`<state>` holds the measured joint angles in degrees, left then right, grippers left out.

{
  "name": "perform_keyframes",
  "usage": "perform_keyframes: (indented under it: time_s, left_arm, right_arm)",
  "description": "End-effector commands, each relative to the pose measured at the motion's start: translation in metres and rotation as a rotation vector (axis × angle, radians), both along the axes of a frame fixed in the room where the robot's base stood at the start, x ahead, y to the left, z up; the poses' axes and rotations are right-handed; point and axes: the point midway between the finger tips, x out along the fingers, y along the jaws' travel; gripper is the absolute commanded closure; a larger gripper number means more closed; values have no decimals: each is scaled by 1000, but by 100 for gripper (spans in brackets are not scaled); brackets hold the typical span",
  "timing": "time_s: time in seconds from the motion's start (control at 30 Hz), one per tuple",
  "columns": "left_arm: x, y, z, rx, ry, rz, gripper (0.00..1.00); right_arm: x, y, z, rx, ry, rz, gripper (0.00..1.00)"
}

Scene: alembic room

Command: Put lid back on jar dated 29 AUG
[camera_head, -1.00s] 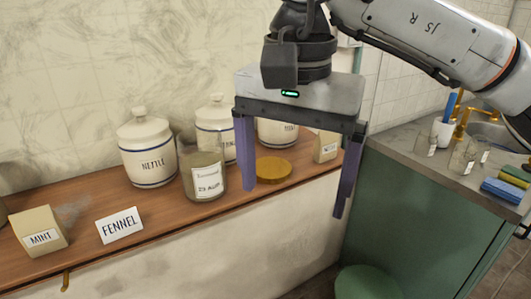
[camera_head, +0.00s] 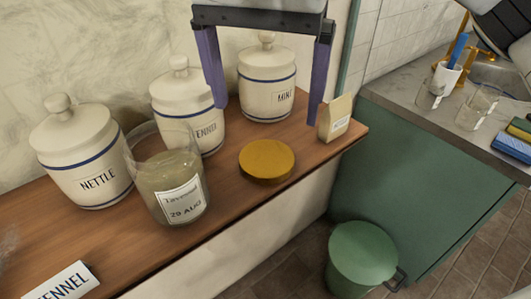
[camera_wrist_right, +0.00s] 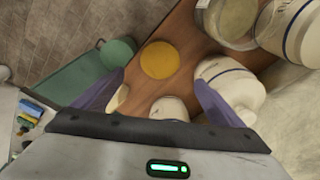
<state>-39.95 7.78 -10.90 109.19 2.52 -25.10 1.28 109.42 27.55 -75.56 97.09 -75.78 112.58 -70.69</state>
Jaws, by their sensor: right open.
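The glass jar (camera_head: 172,185) labelled 29 AUG stands open on the wooden shelf, filled with a greenish-tan content. Its round golden-yellow lid (camera_head: 267,160) lies flat on the shelf to the jar's right, apart from it. In the right wrist view the lid (camera_wrist_right: 159,60) lies beyond the fingertips and part of the jar (camera_wrist_right: 226,18) shows at the top. My right gripper (camera_head: 264,112) is open and empty, its purple fingers spread above the shelf behind the lid. My left gripper is not in view.
White canisters labelled NETTLE (camera_head: 85,160), FENNEL (camera_head: 185,105) and MINT (camera_head: 267,80) line the back of the shelf. A paper packet (camera_head: 335,118) stands at the right end. A FENNEL card (camera_head: 65,283) is front left. A green bin (camera_head: 362,255) stands below, beside a green cabinet (camera_head: 425,170).

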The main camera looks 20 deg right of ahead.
Motion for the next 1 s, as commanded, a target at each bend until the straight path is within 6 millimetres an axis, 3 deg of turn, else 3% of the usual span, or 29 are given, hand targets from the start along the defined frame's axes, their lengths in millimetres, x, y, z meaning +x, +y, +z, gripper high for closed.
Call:
perform_keyframes:
  time_s: [0.3, 0.73, 1.0]
  left_arm:
    - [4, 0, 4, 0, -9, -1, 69]
    - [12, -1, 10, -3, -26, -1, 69]
    - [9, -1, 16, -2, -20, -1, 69]
  right_arm:
    - [3, -3, -43, 0, 3, -1, 9]
    - [4, -4, -51, -1, 2, 0, 9]
    - [3, -5, -90, -1, 3, 0, 9]
